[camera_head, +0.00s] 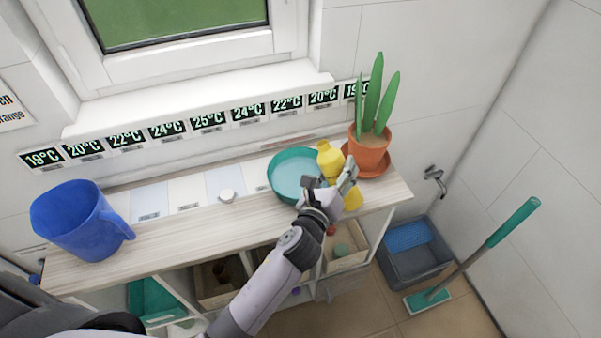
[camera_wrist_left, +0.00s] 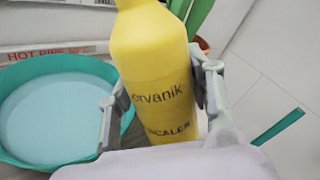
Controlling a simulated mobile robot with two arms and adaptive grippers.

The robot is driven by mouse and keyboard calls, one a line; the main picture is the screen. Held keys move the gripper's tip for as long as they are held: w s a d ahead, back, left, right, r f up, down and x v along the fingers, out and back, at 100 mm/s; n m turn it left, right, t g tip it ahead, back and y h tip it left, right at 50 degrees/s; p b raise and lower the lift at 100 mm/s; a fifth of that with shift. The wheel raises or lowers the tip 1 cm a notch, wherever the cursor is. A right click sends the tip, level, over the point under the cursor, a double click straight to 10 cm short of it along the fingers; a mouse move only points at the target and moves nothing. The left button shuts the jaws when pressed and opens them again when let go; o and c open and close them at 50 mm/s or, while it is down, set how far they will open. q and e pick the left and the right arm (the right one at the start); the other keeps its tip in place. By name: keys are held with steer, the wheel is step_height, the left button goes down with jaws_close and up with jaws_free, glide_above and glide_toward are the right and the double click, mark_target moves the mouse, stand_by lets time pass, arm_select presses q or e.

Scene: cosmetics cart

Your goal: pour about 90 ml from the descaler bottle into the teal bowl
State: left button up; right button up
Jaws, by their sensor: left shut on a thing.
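The yellow descaler bottle (camera_head: 330,160) is at the right part of the counter, just right of the teal bowl (camera_head: 275,186). My left gripper (camera_head: 340,183) is shut around its body. In the left wrist view the bottle (camera_wrist_left: 160,75) stands between the two fingers (camera_wrist_left: 160,100), with part of its dark lettering showing and its top cut off. In the head view it leans slightly toward the bowl. No stream shows. The teal bowl (camera_wrist_left: 18,143) has a pale blue, flat-looking inside, seemingly liquid. My right gripper is not in view.
A potted plant (camera_head: 369,152) on a terracotta saucer stands close behind the bottle. A small white cap-like object (camera_head: 227,196) lies left of the bowl. A blue jug (camera_head: 75,222) stands at the counter's left end. Temperature labels line the wall.

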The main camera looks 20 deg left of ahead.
arm_select(q)
steer(key=shift+a+n, duration=0.15)
steer(key=shift+n, duration=0.45)
steer(key=shift+f+n+h, duration=0.3)
steer(key=shift+f+n, duration=0.1)
steer(key=shift+n, duration=0.2)
steer(key=shift+s+d+r+n+g, duration=0.1)
steer(key=shift+d+r+n+g, duration=0.2)
steer(key=shift+d+r+n, duration=0.35)
steer(key=shift+f+n, duration=0.1)
steer(key=shift+n, duration=0.65)
steer(key=shift+s+d+n+h+b, duration=0.1)
steer(key=shift+d+n+h+b, duration=0.05)
steer(key=shift+n+h+b, duration=0.45)
steer(key=shift+r+n+p, duration=0.2)
steer(key=shift+n+p, duration=0.1)
steer(key=shift+p, duration=0.05)
steer(key=shift+a+f+g, duration=0.1)
steer(key=shift+a+g, duration=0.15)
steer(key=shift+g, duration=0.05)
steer(key=shift+w+a+n+p, duration=0.2)
steer(key=shift+a+n+p, duration=0.2)
steer(key=shift+n+p, duration=0.15)
steer(key=shift+f+n+h+p, duration=0.2)
steer(key=shift+n+h+p, duration=0.1)
steer(key=shift+n, duration=0.25)
